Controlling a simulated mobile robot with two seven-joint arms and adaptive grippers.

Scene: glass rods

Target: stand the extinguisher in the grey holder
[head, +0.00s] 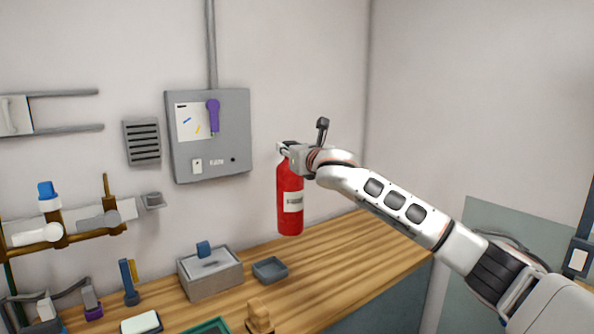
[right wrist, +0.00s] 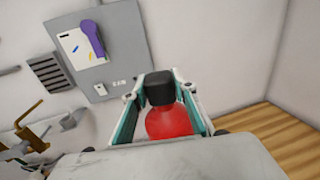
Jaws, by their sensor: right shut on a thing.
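The red extinguisher (head: 289,205) hangs upright in the air, with a pale label on its side. My right gripper (head: 286,150) is shut on its top. In the right wrist view the extinguisher's red shoulder (right wrist: 168,122) and black cap show between the two fingers. The grey holder (head: 270,271) looks like a small, shallow, dark grey square tray on the wooden bench. It is below and a little left of the extinguisher, with a clear gap between them. The holder is not visible in the right wrist view. My left gripper is not in view.
A grey box with a blue knob (head: 210,272) stands left of the holder. A wooden piece (head: 259,316) and a green-rimmed tray (head: 209,326) are in front. A grey wall panel (head: 232,135) with a purple handle is behind. The bench (head: 345,262) is clear to the right.

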